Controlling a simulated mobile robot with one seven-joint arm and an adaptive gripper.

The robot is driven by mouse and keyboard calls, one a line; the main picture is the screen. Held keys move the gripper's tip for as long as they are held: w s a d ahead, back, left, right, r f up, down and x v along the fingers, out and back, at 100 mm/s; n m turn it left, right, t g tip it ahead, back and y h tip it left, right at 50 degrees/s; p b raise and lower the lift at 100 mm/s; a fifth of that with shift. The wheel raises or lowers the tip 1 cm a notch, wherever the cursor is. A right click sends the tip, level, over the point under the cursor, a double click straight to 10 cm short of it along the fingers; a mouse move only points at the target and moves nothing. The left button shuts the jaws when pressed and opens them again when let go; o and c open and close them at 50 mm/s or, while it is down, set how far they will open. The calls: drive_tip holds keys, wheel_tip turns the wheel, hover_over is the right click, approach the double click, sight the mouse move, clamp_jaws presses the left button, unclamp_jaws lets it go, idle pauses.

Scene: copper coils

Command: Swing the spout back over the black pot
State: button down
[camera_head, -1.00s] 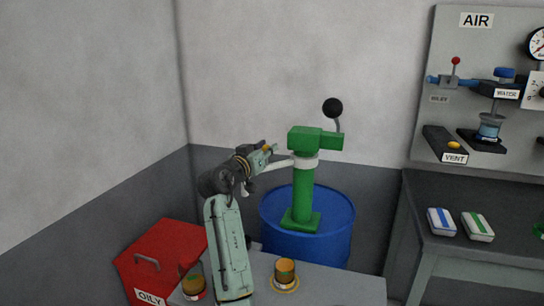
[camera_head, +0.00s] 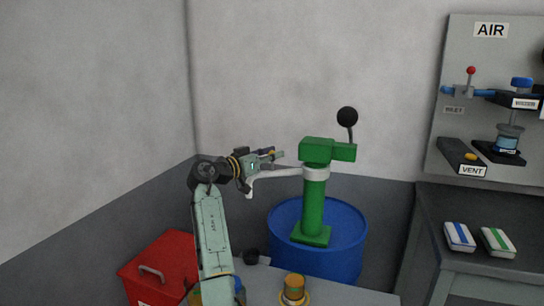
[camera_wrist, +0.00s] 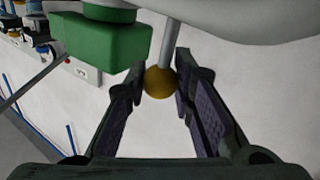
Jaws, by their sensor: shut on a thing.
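The green hand pump (camera_head: 314,205) stands on a blue drum. Its white spout (camera_head: 270,172) reaches left from the pump's collar and bends down at its free end. My gripper (camera_head: 277,156) is at the spout, left of the pump head. In the wrist view, the fingers (camera_wrist: 162,82) are shut on a brass ball knob (camera_wrist: 160,81) on a grey stem by the white spout (camera_wrist: 235,20). The black pot (camera_head: 251,257) shows partly beside my arm, below the spout's end in the picture. I cannot tell whether the end is directly over it.
The blue drum (camera_head: 345,240) is under the pump. An orange-brown can (camera_head: 293,286) stands on the grey table (camera_head: 340,294) in front. A red bin (camera_head: 160,262) is at left. A bench (camera_head: 425,235) with two small packs stands at right. A black-knobbed lever (camera_head: 347,117) rises from the pump.

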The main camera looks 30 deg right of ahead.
drive_tip(key=shift+w+r, duration=0.15)
drive_tip(key=c, duration=1.3)
unclamp_jaws()
drive_tip(key=shift+c, duration=0.2)
drive_tip(key=v, duration=1.2)
